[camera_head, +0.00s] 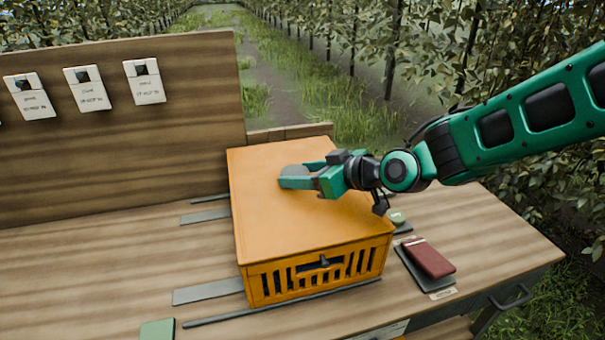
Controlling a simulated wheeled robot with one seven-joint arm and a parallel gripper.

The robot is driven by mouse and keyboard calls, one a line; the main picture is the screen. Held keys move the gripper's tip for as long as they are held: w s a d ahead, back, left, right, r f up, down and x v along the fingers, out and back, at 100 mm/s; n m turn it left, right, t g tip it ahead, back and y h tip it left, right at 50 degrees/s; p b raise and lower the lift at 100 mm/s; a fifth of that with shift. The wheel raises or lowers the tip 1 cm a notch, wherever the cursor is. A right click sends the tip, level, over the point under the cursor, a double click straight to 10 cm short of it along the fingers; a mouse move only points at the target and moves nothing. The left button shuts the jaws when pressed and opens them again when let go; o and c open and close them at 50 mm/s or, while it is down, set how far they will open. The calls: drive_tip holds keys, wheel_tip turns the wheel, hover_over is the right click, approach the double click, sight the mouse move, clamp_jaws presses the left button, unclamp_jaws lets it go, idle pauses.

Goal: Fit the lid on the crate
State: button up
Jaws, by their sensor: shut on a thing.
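The orange crate (262,288) stands on the wooden bench, its slatted front wall with a dark latch facing me. The flat orange lid (280,215) lies over the top of the crate and covers its opening. Its edges line up closely with the crate walls, but I cannot tell whether it is fully seated. The crate's contents are hidden under the lid.
A wooden back panel (110,130) with tags (88,88) rises at the left. A dark red booklet (430,257) lies right of the crate. Grey strips (208,290) and a green pad (157,330) lie on the bench (90,270). The bench left of the crate is mostly clear.

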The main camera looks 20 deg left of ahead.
drive_tip(key=shift+f, duration=0.4)
drive_tip(key=o, duration=1.1)
drive_tip(key=shift+o, duration=0.2)
drive_tip(key=shift+d, duration=0.1)
drive_tip(key=shift+v, duration=5.4)
